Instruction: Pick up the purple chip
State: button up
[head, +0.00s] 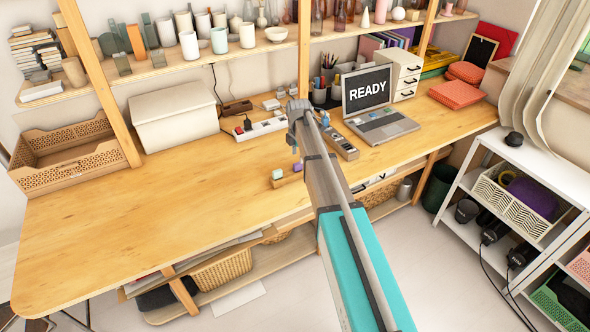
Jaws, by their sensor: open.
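The purple chip (298,167) is a small rounded piece at the right end of a small wooden block (287,180) near the front edge of the desk. A green piece (277,173) sits at the block's left end. My gripper (295,149) is open, seen small and partly hidden by my own arm. In the picture it is just above the purple chip. I cannot tell the exact height between them, and no contact is clear.
The wooden desk (130,220) is clear on the left. A power strip (260,128), a laptop (370,105) and a grey rectangular device (340,143) lie behind and right of the block.

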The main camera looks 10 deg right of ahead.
aim_at(298, 164)
jog(key=shift+s+f+b, duration=0.1)
jog(key=shift+f+b, duration=2.3)
jog(key=shift+f, duration=0.1)
grip_shut()
